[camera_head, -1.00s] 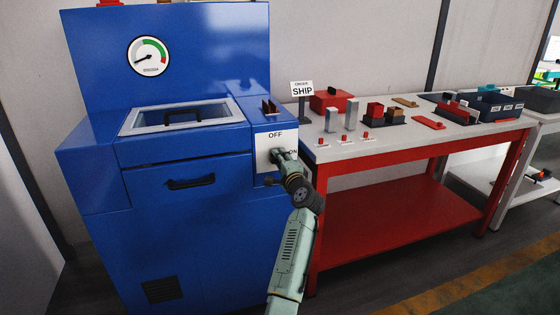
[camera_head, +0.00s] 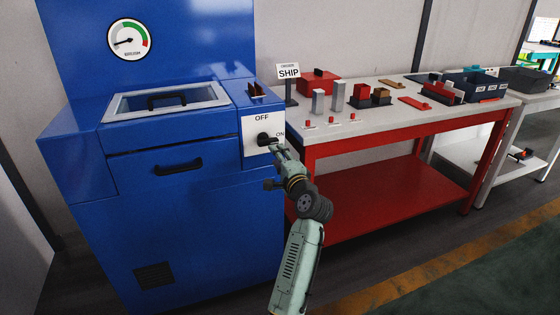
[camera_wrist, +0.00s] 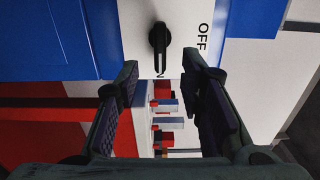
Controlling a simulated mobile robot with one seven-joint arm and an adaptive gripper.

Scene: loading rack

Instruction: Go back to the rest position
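My gripper (camera_head: 273,167) is open and empty in front of the blue machine (camera_head: 200,220). In the wrist view my gripper (camera_wrist: 160,66) shows its two dark fingers apart, with nothing between them. A black knob (camera_head: 264,139) sits on the white OFF/ON plate (camera_head: 256,150), a little beyond the fingertips. In the wrist view the knob (camera_wrist: 159,38) is clear of both fingers, and its long end points toward the partly hidden ON label. The OFF label (camera_wrist: 202,37) shows to its right.
The red-framed table (camera_head: 385,127) stands to the right, holding a SHIP sign (camera_head: 289,71), a red box (camera_head: 319,82), small blocks and dark trays. A pale side table (camera_head: 535,108) stands farther right. The floor at front right, with a yellow stripe (camera_head: 400,290), is clear.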

